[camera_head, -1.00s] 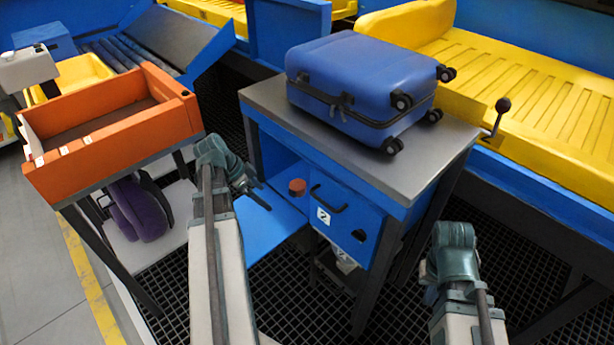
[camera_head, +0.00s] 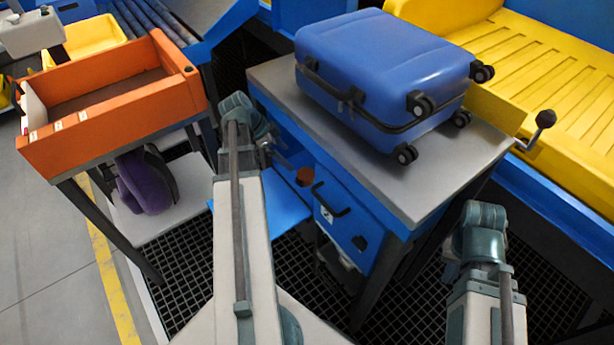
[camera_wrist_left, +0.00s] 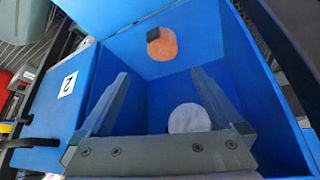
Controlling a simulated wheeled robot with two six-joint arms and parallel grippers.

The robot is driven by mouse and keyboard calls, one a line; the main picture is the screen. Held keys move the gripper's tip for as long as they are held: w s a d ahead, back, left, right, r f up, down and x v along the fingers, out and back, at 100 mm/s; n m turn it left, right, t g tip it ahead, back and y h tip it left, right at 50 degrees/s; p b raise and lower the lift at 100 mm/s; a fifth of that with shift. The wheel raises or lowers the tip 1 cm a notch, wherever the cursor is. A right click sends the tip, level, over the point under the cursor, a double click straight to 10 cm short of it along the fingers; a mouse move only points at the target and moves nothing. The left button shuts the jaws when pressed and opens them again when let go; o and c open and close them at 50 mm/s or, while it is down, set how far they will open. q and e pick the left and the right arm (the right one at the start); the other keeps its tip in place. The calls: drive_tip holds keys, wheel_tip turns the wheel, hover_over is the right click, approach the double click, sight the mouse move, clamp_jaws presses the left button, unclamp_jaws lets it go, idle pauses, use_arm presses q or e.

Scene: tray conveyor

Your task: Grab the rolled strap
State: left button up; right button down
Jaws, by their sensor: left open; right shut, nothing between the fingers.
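The rolled strap looks like an orange-red roll (camera_head: 304,175) in the open blue compartment (camera_head: 280,193) under the bench top. In the left wrist view the orange roll (camera_wrist_left: 162,44) has a black patch at one side. My left gripper (camera_head: 287,163) is at the compartment's opening, just left of the roll. In the left wrist view its two fingers (camera_wrist_left: 160,75) are apart and empty, with the roll beyond their tips. A white round thing (camera_wrist_left: 189,118) shows between the fingers. My right arm is at the lower right; its gripper fingers are hidden.
A blue drawer front (camera_head: 345,215) with a black handle is right of the compartment. A blue suitcase (camera_head: 385,60) lies on the bench top (camera_head: 270,80). An orange tray (camera_head: 120,115) on a stand is at the left, with a purple item (camera_head: 147,182) on the shelf below.

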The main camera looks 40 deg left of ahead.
use_arm(q)
drive_tip(key=b, duration=0.6)
approach(306, 174)
drive_tip(key=x, duration=0.4)
drive_tip(key=shift+s+f, duration=0.15)
drive_tip(key=shift+s, duration=0.1)
drive_tip(key=shift+w+d+f+b, duration=0.25)
drive_tip(key=shift+f+b, duration=0.1)
drive_tip(key=shift+b, duration=0.15)
drive_tip(key=b+x, duration=0.2)
drive_tip(key=x, duration=0.1)
drive_tip(key=b+x, duration=0.1)
drive_tip(key=b, duration=0.1)
drive_tip(key=shift+w+a+f, duration=0.2)
drive_tip(key=shift+w+f, duration=0.05)
drive_tip(key=shift+w+d+f, duration=0.2)
drive_tip(key=shift+f, duration=0.1)
drive_tip(key=shift+r, duration=0.1)
drive_tip(key=c, duration=1.3)
drive_tip(key=shift+r, duration=0.1)
